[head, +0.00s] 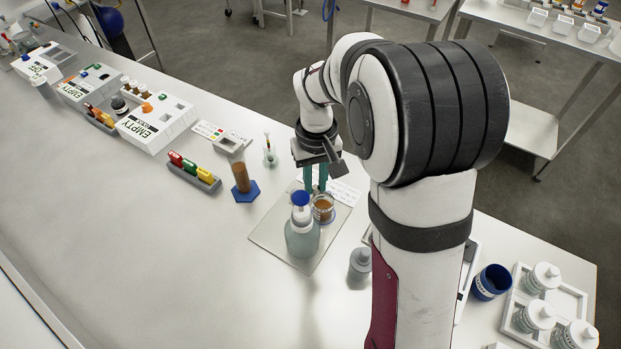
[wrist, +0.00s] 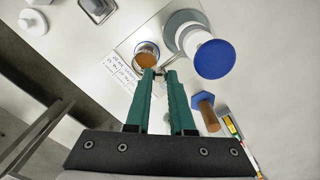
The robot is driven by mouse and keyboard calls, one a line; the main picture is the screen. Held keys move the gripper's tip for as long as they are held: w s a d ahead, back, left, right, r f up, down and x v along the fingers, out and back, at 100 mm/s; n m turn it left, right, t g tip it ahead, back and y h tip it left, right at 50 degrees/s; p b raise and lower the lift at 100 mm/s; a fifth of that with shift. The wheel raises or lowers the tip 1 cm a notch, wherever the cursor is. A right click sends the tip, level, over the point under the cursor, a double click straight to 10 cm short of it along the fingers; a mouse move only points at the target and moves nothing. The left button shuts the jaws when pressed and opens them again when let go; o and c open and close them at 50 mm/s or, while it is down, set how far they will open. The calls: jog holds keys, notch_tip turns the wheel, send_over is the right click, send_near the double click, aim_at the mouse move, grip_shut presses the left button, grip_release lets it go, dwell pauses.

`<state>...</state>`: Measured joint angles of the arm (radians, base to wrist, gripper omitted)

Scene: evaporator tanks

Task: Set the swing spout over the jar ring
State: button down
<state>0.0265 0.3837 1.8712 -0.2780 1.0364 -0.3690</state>
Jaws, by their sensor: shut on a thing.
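A large grey-green bottle (head: 302,238) with a white neck and blue top (head: 300,198) stands on a pale square plate (head: 266,232). The top also shows in the wrist view (wrist: 215,59). A small glass jar (head: 324,211) with amber-brown contents stands right beside the bottle, with blue at its base; it also shows in the wrist view (wrist: 147,57). My gripper (head: 316,190) points down with green fingers close together behind the bottle top. Its fingertips (wrist: 162,74) are beside the jar in the wrist view, shut on the swing spout, which is mostly hidden between them.
A brown cylinder on a blue hexagonal base (head: 247,191) and a small flask (head: 269,153) stand left of the plate. A written card (head: 343,194) lies behind the jar. The front left bench is clear.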

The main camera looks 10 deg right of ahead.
aim_at(317, 189)
jog(key=shift+s+d+m, duration=0.2)
jog(key=shift+m, duration=0.3)
jog(key=c, duration=0.8)
grip_release()
jog(key=shift+o, duration=0.2)
notch_tip(317, 189, up, 16)
jog(key=shift+f, duration=0.1)
jog(key=s+a+f+m, duration=0.1)
jog(key=s+f, duration=0.2)
jog(key=s, duration=0.5)
jog(key=s+a+f+m+y, duration=0.1)
jog(key=s+a+f+m, duration=0.1)
jog(key=s, duration=0.6)
jog(key=s+a+f+m, duration=0.2)
jog(key=s+f, duration=0.1)
jog(key=s, duration=0.5)
jog(key=shift+s+f+y, duration=0.2)
jog(key=shift+f+y, duration=0.2)
